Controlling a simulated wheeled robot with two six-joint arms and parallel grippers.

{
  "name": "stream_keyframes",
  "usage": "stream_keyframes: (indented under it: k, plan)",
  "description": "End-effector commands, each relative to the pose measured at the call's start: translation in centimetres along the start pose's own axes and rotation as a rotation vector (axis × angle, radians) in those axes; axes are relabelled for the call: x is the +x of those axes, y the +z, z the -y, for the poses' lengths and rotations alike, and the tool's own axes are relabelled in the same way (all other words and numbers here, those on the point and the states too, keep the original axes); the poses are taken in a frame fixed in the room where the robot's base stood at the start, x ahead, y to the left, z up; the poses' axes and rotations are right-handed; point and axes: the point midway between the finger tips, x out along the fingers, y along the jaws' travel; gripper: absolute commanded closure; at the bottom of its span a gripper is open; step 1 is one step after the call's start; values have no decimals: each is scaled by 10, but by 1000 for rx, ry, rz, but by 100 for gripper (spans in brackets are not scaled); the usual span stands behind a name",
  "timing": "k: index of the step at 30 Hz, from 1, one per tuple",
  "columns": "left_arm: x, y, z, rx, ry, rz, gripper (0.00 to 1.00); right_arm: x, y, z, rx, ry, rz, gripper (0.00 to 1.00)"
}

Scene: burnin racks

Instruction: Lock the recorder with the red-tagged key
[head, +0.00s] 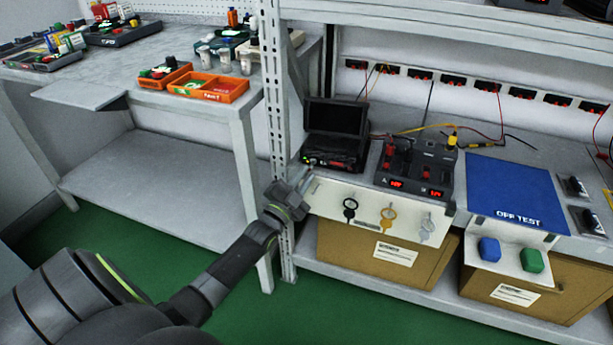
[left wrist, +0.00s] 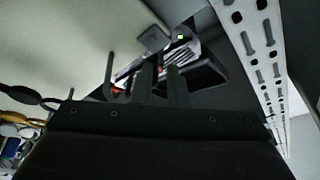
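The recorder (head: 335,150) is a black box with a raised lid on the bench; small red and green spots show on its front. My left gripper (head: 306,181) is just below the recorder's front left, beside the left end of the white key panel (head: 325,196). In the left wrist view its two dark fingers (left wrist: 158,84) stand a little apart. Small red spots show near the fingers; I cannot tell whether one is a key tag. Keys with black (head: 350,207), yellow (head: 388,214) and grey (head: 427,228) tags hang on the panel. I cannot make out a red-tagged key.
A grey rack post (head: 278,130) stands close left of my gripper. Right of the recorder are a power supply (head: 415,170) with red displays and a blue mat (head: 515,190). Cardboard boxes (head: 345,250) sit on the shelf below. Orange bins (head: 225,90) stand on the left table.

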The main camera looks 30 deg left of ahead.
Motion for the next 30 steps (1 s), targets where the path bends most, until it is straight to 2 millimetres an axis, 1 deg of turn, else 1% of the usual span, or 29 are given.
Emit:
stream_keyframes:
  k: [1, 4, 13, 14, 15, 17, 25, 30]
  plan:
    - [5, 0, 0, 0, -1, -1, 86, 0, -1, 0, -1, -2, -5, 100]
    - [11, 0, 0, 1, 0, 0, 86, -4, -3, 1, -2, -5, -17, 100]
    - [13, 0, 0, 0, 0, 0, 86, -5, -3, 1, -2, -7, -17, 100]
    - [13, 0, 0, 0, 0, 0, 88, -5, -2, 1, -2, -7, -16, 100]
    - [13, 0, 0, 0, 0, 0, 93, -5, -2, 1, -2, -6, -16, 100]
    - [13, 0, 0, 0, 0, 0, 100, -5, -2, 1, -1, -6, -14, 100]
    - [13, 0, 0, -4, -1, 0, 100, -4, -1, 1, -1, -5, -12, 100]
    - [13, 0, 0, -36, -14, 1, 100, -5, 0, 0, -1, 0, -7, 100]
